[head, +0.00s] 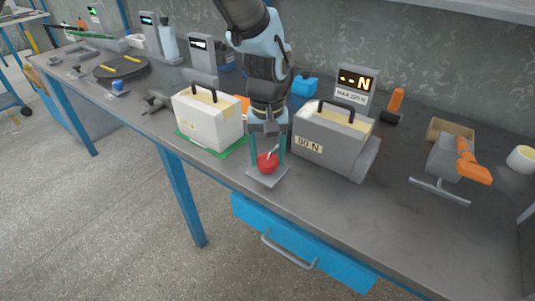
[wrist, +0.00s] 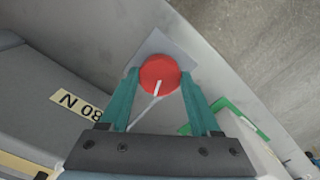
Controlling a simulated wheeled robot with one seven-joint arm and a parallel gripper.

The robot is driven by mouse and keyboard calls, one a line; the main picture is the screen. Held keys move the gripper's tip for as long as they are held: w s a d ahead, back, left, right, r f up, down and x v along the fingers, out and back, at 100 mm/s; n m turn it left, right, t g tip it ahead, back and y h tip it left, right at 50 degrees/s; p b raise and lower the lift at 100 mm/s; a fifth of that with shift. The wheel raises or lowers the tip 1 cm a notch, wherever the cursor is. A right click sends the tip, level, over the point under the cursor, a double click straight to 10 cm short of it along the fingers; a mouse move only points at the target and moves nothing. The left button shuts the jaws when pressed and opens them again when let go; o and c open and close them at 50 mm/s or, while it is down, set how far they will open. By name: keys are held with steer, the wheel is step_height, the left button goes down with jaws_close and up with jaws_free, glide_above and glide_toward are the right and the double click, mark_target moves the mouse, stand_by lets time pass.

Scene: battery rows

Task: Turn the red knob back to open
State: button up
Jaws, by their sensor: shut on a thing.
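The red knob (head: 267,163) sits on a small grey plate (head: 267,177) near the front edge of the bench. In the wrist view the knob (wrist: 159,75) is round, with a white pointer line from near its middle toward the lower edge. A white line (wrist: 146,110) on the plate runs from the knob's lower edge down and left. My gripper (head: 267,160) points down over the knob. Its two teal fingers are shut on the knob, one on each side, as the wrist view also shows (wrist: 160,82).
A white case marked 50 N (head: 205,120) on a green mat (head: 185,138) stands left of my gripper. A grey case marked 80 N (head: 325,150) stands close on the right. A display (head: 355,85) reads N, MAX 220 N. A blue drawer (head: 330,255) is below.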

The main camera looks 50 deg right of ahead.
steer(key=n+p, duration=0.1)
steer(key=n, duration=0.2)
steer(key=shift+r+n, duration=0.1)
steer(key=shift+n, duration=0.3)
steer(key=n+p, duration=0.1)
steer(key=n, duration=0.2)
steer(key=shift+n, duration=0.3)
steer(key=n+p, duration=0.2)
steer(key=n, duration=0.1)
steer(key=shift+n, duration=0.3)
steer(key=n+p, duration=0.3)
steer(key=n, duration=0.1)
steer(key=shift+d+r+n, duration=0.1)
steer(key=shift+n, duration=0.2)
steer(key=n+p, duration=0.3)
steer(key=n, duration=0.1)
steer(key=shift+p, duration=0.4)
steer(key=n+p, duration=0.3)
steer(key=n, duration=0.2)
steer(key=n+p, duration=0.2)
steer(key=n, duration=0.1)
steer(key=shift+n+p, duration=0.45)
steer(key=shift+n, duration=1.45)
steer(key=shift+f, duration=0.2)
